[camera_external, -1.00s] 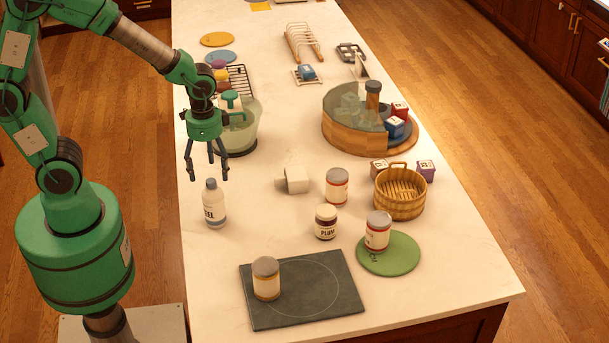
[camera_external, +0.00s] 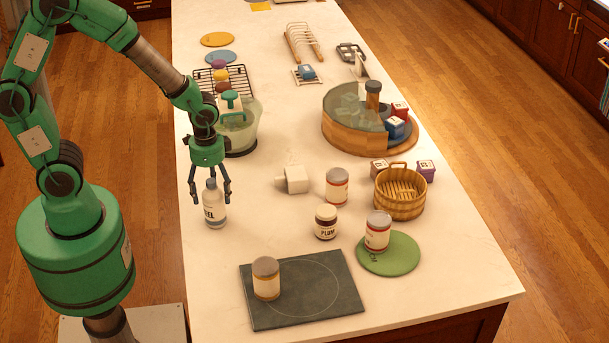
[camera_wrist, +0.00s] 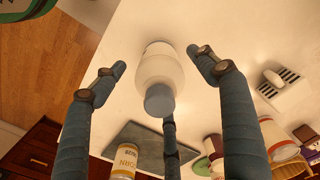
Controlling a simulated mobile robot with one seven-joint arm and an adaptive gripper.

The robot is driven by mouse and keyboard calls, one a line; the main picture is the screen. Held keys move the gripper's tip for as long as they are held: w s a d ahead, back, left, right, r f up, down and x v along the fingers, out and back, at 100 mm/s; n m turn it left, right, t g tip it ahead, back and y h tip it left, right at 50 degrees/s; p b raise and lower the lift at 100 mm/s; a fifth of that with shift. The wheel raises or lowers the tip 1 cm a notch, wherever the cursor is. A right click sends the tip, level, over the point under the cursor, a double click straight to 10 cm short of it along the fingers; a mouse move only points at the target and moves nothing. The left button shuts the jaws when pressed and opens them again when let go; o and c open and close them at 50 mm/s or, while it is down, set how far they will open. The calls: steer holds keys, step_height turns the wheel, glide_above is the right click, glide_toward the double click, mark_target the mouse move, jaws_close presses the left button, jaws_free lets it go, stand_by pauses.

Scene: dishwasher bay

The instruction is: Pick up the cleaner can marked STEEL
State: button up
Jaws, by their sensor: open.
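The cleaner can (camera_external: 214,208) is a white bottle with a grey cap, upright on the counter near its left edge. The letters "EL" show on its label; the rest is turned out of view. My gripper (camera_external: 211,198) is open, with its fingers around the top of the can and none visibly closed on it. In the wrist view the can (camera_wrist: 160,75) stands between the spread fingers of my gripper (camera_wrist: 163,88), its cap towards the camera. Clear gaps show beside it at the left and right fingers; contact with the third finger cannot be told.
A dark slate board (camera_external: 325,300) with a grey-lidded jar (camera_external: 265,278) lies in front. A PLUM jar (camera_external: 326,222) and a white block-like item (camera_external: 296,180) stand to the right. A green-handled bowl (camera_external: 243,138) is behind. The counter just around the can is clear.

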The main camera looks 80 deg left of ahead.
mark_target(214, 204)
steer(key=shift+f+b, duration=0.4)
steer(key=shift+f, duration=2.2)
steer(key=c, duration=1.5)
steer(key=shift+r, duration=0.2)
